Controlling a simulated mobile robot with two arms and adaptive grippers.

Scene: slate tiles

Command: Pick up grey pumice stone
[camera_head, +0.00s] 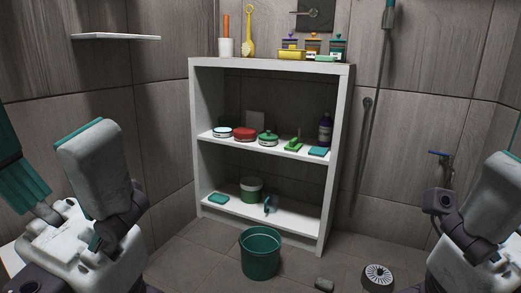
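A small dark grey block (324,285), which looks like the grey pumice stone, lies on the tiled floor at the bottom edge of the head view. It is right of the green bucket and left of a round grey-and-white item. Parts of my two arms show at the left and right edges, bent up close to the camera. Neither gripper's fingertips can be seen, and nothing of mine is near the block.
A green bucket (260,254) stands before a white shelf unit (193,140) holding tins, brushes, bottles and a tub. A round grey-and-white item (378,277) lies on the floor at right. A wall shelf (117,37) is at upper left. Floor around the block is clear.

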